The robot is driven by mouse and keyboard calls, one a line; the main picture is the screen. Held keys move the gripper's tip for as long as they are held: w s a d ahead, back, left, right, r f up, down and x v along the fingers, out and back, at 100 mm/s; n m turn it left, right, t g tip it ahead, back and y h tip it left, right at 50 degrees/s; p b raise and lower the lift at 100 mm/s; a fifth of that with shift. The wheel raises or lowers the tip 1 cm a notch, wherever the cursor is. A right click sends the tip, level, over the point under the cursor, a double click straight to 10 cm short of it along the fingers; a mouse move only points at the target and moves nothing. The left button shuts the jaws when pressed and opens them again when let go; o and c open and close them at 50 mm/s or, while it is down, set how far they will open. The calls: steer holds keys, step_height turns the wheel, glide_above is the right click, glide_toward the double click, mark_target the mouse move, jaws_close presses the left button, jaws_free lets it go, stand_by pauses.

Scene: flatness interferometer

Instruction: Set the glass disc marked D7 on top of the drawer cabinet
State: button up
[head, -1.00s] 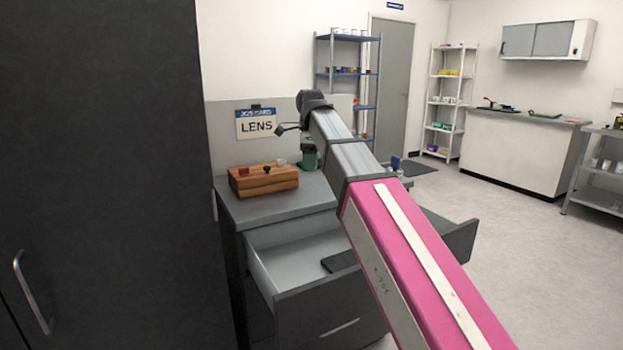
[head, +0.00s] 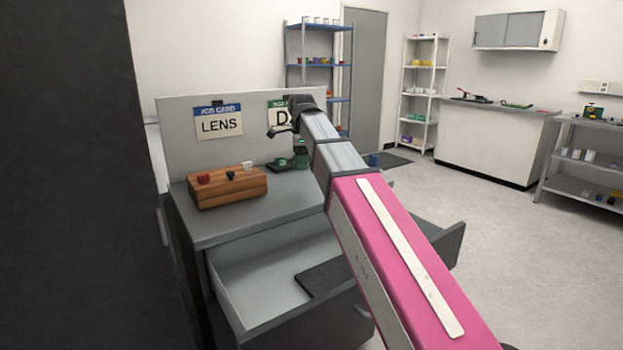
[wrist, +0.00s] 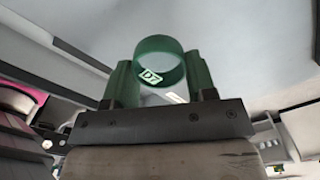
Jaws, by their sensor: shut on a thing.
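In the wrist view, my gripper (wrist: 160,78) has its two green fingers closed on the sides of the clear, green-rimmed glass disc (wrist: 160,48). A white D7 mark shows on the disc. In the head view, my arm reaches toward the back of the grey drawer cabinet (head: 222,227); the disc cannot be made out there. Dark green parts show near the arm's end by the cabinet's back, and I cannot tell whether they are my fingers or a separate item.
The cabinet's drawer (head: 270,278) is open, with a dark flat piece (head: 325,277) inside. A wooden block (head: 228,187) with small knobs occupies the cabinet top's back left; the front strip is bare. A LENS card (head: 219,124) hangs behind. A tall dark cabinet (head: 70,180) stands at left.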

glide_above(315, 185)
step_height(315, 185, down, 3)
steer(key=shift+s, duration=0.1)
steer(key=shift+a+f, duration=0.1)
steer(key=shift+f, duration=1.85)
steer(key=o, duration=0.9)
steer(key=shift+f, duration=0.1)
step_height(315, 185, up, 12)
steer(key=shift+r, duration=0.15)
